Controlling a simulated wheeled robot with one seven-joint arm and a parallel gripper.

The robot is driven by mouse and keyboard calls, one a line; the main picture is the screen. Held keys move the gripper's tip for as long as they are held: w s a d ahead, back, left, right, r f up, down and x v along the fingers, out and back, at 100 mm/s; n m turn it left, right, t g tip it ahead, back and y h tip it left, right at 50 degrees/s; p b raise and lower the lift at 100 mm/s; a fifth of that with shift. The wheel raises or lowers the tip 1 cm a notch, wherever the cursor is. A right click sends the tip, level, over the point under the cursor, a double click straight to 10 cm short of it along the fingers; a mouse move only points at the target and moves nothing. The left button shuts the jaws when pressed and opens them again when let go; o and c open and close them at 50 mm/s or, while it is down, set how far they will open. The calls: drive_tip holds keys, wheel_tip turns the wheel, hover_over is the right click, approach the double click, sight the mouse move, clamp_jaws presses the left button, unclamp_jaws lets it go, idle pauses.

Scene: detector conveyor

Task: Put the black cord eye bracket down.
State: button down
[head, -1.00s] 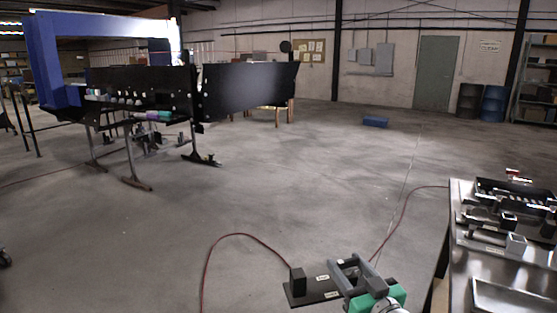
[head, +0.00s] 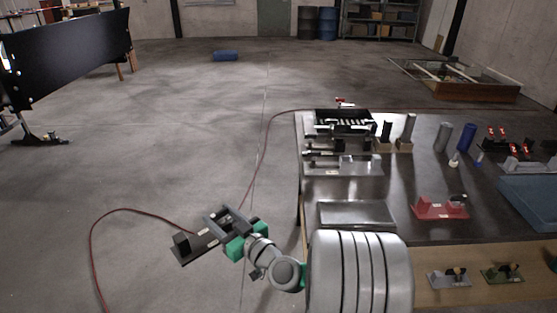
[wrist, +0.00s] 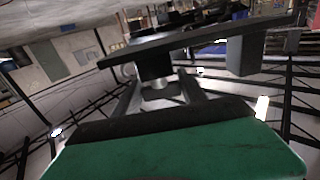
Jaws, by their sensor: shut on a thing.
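The black cord eye bracket (head: 196,247) is a dark flat plate with a block standing at its left end and small pale labels. My gripper (head: 228,222) is shut on it and holds it in the air over the floor, left of the steel table. A red cord runs from near the bracket, one part along the floor and one toward the table. In the wrist view the bracket (wrist: 190,42) crosses the upper middle as a tilted dark plate, in front of the gripper fingers (wrist: 160,95). Where the fingers touch it is partly hidden.

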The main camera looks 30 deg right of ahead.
drive_tip(key=s+d+f+m+h+b, duration=0.1)
drive_tip(key=s+d+m+h+b, duration=0.15)
drive_tip(key=d, duration=0.65)
drive_tip(key=s+d+f+m+h+b, duration=0.1)
drive_tip(key=s+d+m+h+b, duration=0.2)
drive_tip(key=d, duration=0.5)
drive_tip(key=s+d+f+m+h+b, duration=0.1)
drive_tip(key=d+h+b, duration=0.25)
drive_tip(key=d, duration=0.55)
drive_tip(key=s+d+r+m+g+h+b, duration=0.1)
drive_tip(key=s+d+r+m+h+b, duration=0.1)
drive_tip(key=s+d, duration=0.6)
drive_tip(key=s+d+r+m+g+h+b, duration=0.1)
drive_tip(key=s+d+r+h+b, duration=0.2)
drive_tip(key=s+d+r, duration=0.3)
drive_tip(key=s+d+h, duration=0.1)
drive_tip(key=s+d, duration=0.2)
drive_tip(key=s, duration=0.1)
drive_tip(key=shift+r+m+g+b, duration=0.3)
drive_tip(key=shift+r+m+g, duration=0.05)
drive_tip(key=shift+r+g, duration=0.05)
drive_tip(key=shift+d, duration=0.1)
